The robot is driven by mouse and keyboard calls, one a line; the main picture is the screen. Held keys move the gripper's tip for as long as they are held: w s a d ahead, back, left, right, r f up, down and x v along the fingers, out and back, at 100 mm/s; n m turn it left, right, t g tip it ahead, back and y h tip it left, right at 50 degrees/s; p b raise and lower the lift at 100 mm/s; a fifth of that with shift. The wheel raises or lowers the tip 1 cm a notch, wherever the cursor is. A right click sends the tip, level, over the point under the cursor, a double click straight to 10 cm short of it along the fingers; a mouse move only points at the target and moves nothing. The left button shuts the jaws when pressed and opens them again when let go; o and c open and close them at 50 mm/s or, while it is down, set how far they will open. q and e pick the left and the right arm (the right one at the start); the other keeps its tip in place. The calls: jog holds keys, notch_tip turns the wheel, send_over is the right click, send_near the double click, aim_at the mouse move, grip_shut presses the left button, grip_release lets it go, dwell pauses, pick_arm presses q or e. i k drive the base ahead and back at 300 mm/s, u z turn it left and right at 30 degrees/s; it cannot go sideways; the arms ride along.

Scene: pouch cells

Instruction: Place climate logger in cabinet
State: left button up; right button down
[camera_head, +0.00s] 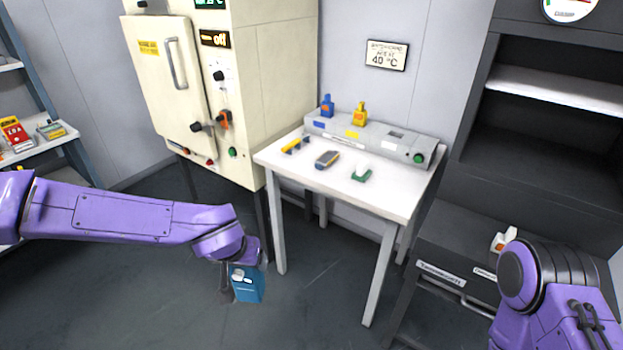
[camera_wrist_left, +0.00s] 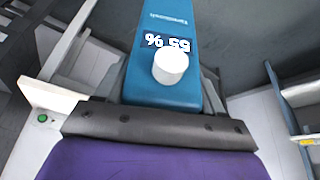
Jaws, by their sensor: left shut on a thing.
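A blue climate logger (camera_head: 248,287) hangs from my left gripper (camera_head: 238,272), over the floor in front of the white table. In the left wrist view the teal logger (camera_wrist_left: 160,88) shows a "55 %" readout and a white round knob, with the dark gripper body below it. The fingertips are mostly hidden. A cream cabinet (camera_head: 165,85) stands at the back left, its handled door apparently closed. A dark cabinet with open shelves (camera_head: 540,140) stands at the right. My right arm shows at the lower right, its gripper out of view.
The white table (camera_head: 390,195) holds a grey bar unit (camera_head: 375,142), a handheld meter (camera_head: 327,159) and small coloured items. A shelf (camera_head: 40,140) with boxes stands at the far left. A dark drawer bench (camera_head: 450,250) is at the right. Floor between is clear.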

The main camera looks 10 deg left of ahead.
aim_at(527, 165)
jog(key=u, duration=0.55)
jog(key=i, duration=0.65)
jog(key=z, duration=1.65)
